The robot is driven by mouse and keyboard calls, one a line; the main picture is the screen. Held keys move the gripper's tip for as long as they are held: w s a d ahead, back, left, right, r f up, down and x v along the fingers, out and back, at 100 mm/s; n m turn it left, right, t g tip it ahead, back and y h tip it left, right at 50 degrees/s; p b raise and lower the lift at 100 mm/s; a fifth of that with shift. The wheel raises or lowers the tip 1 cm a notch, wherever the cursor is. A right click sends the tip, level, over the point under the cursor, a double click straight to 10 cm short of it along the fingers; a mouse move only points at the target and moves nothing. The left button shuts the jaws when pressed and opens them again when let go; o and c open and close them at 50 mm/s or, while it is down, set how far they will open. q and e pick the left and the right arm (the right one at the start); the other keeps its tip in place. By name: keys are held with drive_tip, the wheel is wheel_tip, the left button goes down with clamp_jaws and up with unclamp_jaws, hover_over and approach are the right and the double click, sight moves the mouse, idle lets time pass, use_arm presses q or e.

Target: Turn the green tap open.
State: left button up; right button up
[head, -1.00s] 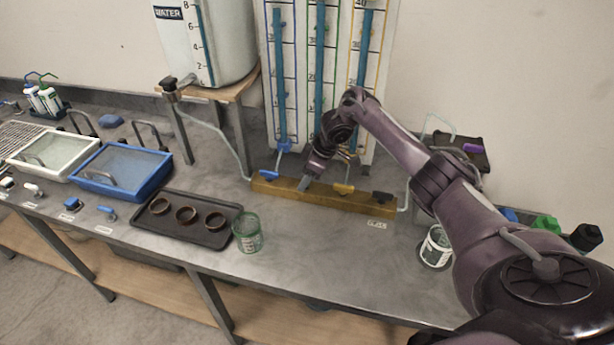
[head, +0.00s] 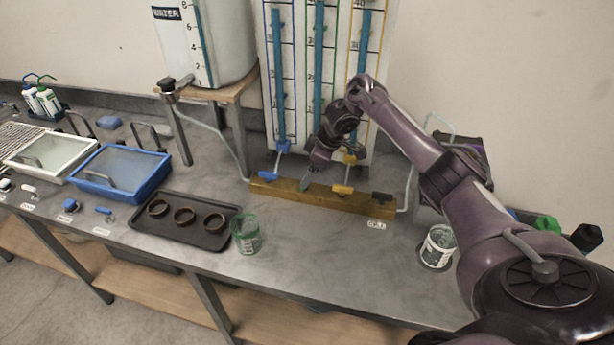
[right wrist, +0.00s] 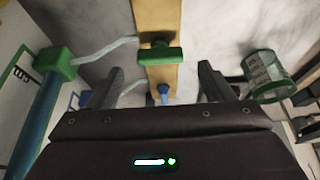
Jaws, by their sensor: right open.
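The green tap (head: 306,184) sits on the brass-coloured bar (head: 325,195) below the tall gauge tubes. In the right wrist view the green tap (right wrist: 160,55) has its handle lying across the bar. My right gripper (head: 312,174) is close above the tap. In the right wrist view my right gripper (right wrist: 160,74) is open and empty, with one finger on each side of the bar and the tap just beyond the fingertips. I see no contact with the handle. My left gripper is not in view.
On the same bar, a blue tap (head: 267,175) lies left; a yellow tap (head: 343,189) and a black tap (head: 382,196) lie right. A green-rimmed beaker (head: 247,238) and a dark tray (head: 160,229) stand in front.

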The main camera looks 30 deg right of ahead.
sight(315, 189)
drive_tip(key=p+v, duration=0.1)
drive_tip(key=v, duration=0.3)
drive_tip(key=shift+s+r, duration=0.1)
drive_tip(key=shift+r, duration=0.1)
idle(0.3)
